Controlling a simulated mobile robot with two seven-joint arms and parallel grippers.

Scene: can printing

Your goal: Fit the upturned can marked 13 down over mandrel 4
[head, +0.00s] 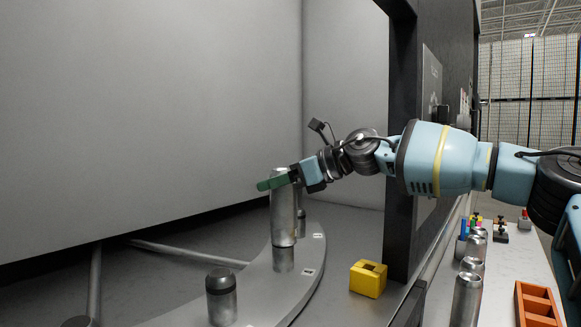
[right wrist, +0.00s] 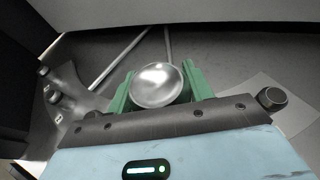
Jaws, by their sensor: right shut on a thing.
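My right gripper (head: 279,181) is shut on a silver can (head: 283,217) near its top end, with green fingers. The can is upright over the curved grey plate. A short, narrower grey shape (head: 283,260) shows directly below it; I cannot tell if it is a mandrel or a reflection. In the right wrist view the can's shiny round end (right wrist: 158,84) sits between the green fingers. No number on the can is readable. A dark-topped mandrel (head: 221,297) stands at the front, and another (head: 301,212) is partly hidden behind the can. My left gripper is not in view.
The curved plate (head: 305,292) carries small white labels too small to read. A yellow block (head: 368,279) sits to its right. A dark frame post (head: 402,160) stands close to my right arm. Several silver cans (head: 466,300) and an orange tray (head: 538,308) are on the side table.

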